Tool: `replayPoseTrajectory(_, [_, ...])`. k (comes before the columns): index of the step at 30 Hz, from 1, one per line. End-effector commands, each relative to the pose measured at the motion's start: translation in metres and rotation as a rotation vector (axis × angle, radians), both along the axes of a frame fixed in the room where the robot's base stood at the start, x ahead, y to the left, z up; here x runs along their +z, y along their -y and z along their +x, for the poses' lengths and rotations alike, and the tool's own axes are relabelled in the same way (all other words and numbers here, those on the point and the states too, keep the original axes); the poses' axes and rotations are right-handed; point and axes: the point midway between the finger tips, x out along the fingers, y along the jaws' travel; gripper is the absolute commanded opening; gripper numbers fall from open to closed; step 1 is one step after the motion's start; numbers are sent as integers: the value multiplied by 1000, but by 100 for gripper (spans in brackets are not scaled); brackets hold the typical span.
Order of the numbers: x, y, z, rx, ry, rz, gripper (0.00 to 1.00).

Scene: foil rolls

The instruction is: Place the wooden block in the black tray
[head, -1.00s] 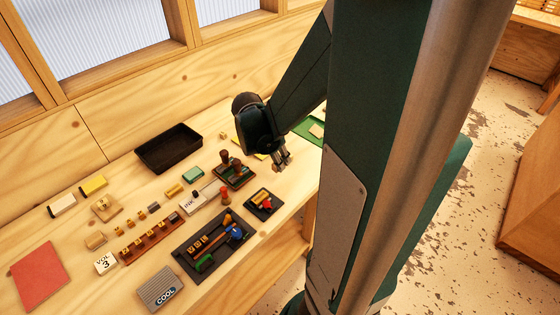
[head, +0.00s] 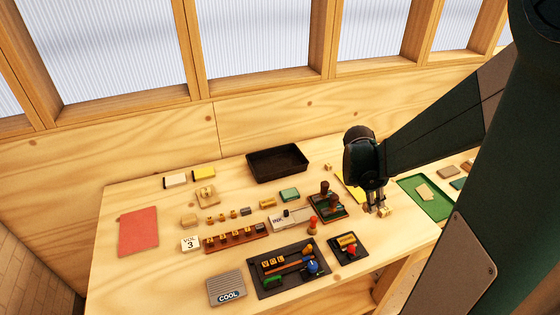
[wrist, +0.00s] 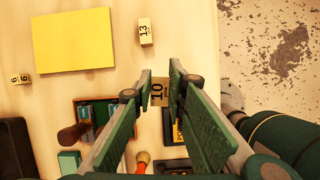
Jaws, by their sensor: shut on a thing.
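My gripper (head: 375,207) is low over the right part of the bench, fingers pointing down. In the wrist view its fingers (wrist: 160,95) are shut on a small wooden block marked 10 (wrist: 159,91). In the head view the fingers mostly hide that block. The black tray (head: 277,163) stands empty at the back of the bench, to the left of my gripper. Its corner also shows in the wrist view (wrist: 14,150). A similar wooden block marked 13 (wrist: 146,32) lies apart from the fingers. Another, marked 6 (wrist: 20,79), is near the tray.
Dark-handled stamps (head: 328,200) stand between my gripper and the tray's side of the bench. A yellow pad (head: 351,188) lies behind my gripper. A small dark tray (head: 347,248) and a larger one (head: 288,268) are in front. A green mat (head: 425,197) lies right.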

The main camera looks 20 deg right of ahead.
Motion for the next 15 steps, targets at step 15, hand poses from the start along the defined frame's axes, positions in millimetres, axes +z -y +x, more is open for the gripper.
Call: replayPoseTrajectory(15, [14,-19,141,31,-1,3,8])
